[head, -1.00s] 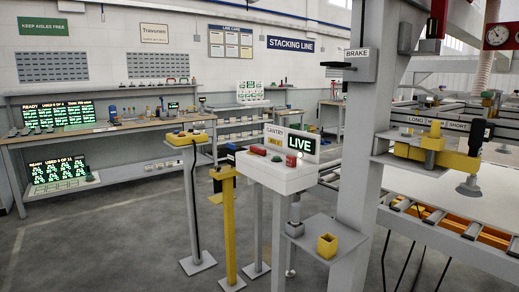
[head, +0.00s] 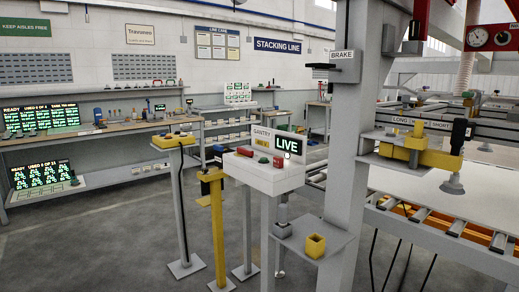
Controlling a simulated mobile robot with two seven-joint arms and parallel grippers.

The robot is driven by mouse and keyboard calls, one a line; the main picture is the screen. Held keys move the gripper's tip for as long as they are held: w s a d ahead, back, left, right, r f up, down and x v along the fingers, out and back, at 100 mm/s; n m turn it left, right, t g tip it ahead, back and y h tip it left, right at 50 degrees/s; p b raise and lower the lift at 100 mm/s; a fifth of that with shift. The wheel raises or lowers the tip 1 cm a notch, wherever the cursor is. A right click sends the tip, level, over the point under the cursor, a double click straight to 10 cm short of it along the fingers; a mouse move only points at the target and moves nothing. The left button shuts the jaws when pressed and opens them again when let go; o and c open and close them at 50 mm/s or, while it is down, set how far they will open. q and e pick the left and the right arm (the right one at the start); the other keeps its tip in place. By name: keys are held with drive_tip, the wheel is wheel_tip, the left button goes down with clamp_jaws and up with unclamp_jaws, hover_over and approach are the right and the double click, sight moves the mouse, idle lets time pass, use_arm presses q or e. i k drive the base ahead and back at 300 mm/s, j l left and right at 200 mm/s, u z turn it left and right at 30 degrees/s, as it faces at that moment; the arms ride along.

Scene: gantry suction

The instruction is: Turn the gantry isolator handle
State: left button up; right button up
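The gantry console (head: 262,176) is a white sloped box on grey posts, near the middle of the head view. It carries a label reading GANTRY (head: 263,132) with a small yellow plate (head: 266,142) below it, and a dark display reading LIVE (head: 286,145) in green. On its top are a red block (head: 244,152), a green button (head: 264,160) and a second red part (head: 279,162). A small pale round part (head: 287,155) sits at the display's lower edge. I cannot tell which part is the isolator handle. Neither gripper is in view.
A grey column (head: 346,150) with a BRAKE label stands right of the console. A shelf (head: 300,243) on it holds a yellow cup (head: 316,245). A yellow post (head: 217,225) and a pedestal box (head: 173,140) stand left. Grey floor (head: 90,245) is open at lower left.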

sight(248, 152)
drive_tip(key=i+j+z, duration=0.1)
drive_tip(key=z, duration=0.3)
drive_tip(key=i+j+z, duration=0.1)
drive_tip(key=z, duration=0.25)
drive_tip(key=j+z, duration=0.15)
drive_tip(key=z, duration=0.25)
drive_tip(key=i+j+z, duration=0.15)
drive_tip(key=j, duration=0.15)
drive_tip(key=j+z, duration=0.2)
drive_tip(key=i+j+z, duration=0.15)
drive_tip(key=j, duration=0.25)
drive_tip(key=j+z, duration=0.45)
drive_tip(key=j, duration=3.35)
drive_tip(key=z, duration=0.05)
